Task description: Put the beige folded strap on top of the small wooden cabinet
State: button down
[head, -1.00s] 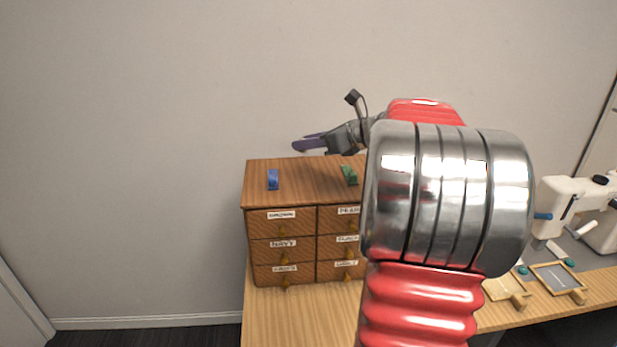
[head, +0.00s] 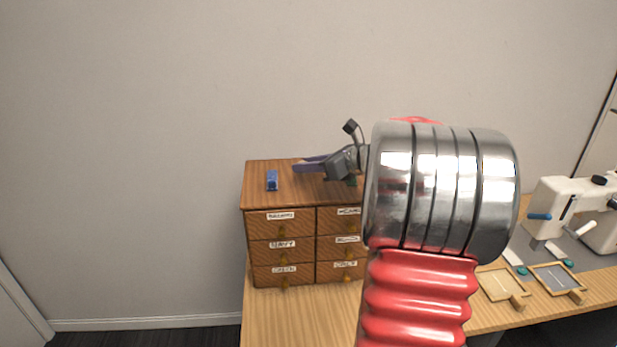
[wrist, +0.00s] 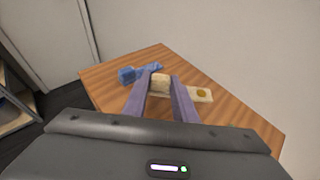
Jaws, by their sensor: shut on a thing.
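My gripper (head: 300,165) is low over the top of the small wooden cabinet (head: 258,184), its purple fingers pointing left. In the wrist view my gripper (wrist: 161,86) is shut on the beige folded strap (wrist: 161,81). The strap's thick folded part is between the fingertips, and a flat beige part with a yellow round spot (wrist: 203,93) shows to the right, beyond the right finger. The strap is at or just above the cabinet top; I cannot tell whether it touches. In the head view the strap is not clearly visible.
A blue folded strap (head: 271,181) lies on the cabinet top, close to the fingertips in the wrist view (wrist: 138,73). A green item (head: 352,182) is mostly hidden behind my gripper. The front left of the top is clear. A sewing machine (head: 570,205) stands right.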

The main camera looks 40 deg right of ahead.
aim_at(308, 186)
jog(key=shift+f, duration=1.85)
jog(key=shift+f, duration=0.1)
jog(key=c, duration=1.4)
grip_release()
jog(key=shift+c, duration=0.2)
jog(key=v, duration=1.2)
jog(key=shift+a, duration=0.1)
